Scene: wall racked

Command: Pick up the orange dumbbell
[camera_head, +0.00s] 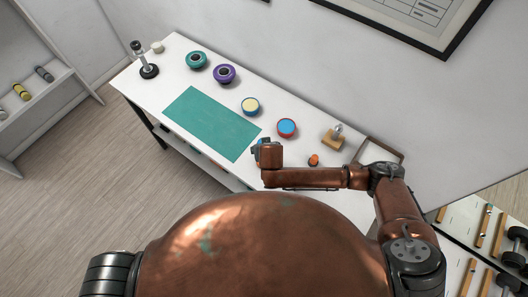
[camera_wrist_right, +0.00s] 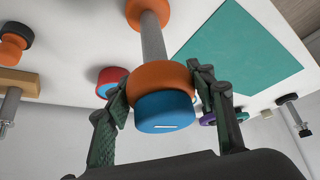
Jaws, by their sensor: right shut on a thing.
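In the right wrist view an orange dumbbell has a grey handle, an orange far head and an orange near head (camera_wrist_right: 165,76) with a blue end face. My right gripper (camera_wrist_right: 167,98) is shut on this near head, one finger on each side. In the head view my right gripper (camera_head: 264,152) is over the front edge of the white table, beside the green mat (camera_head: 212,123). There the dumbbell is mostly hidden behind it, with only a bit of blue showing. I cannot tell whether the far head touches the table. My left gripper is not in view.
On the table stand a red-and-blue piece (camera_head: 286,128), a yellow-topped piece (camera_head: 250,106), purple (camera_head: 224,74) and teal (camera_head: 196,60) ones, a small orange piece (camera_head: 314,160), a wooden block (camera_head: 333,138) and a dark upright dumbbell (camera_head: 146,68). Racks stand left and right.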

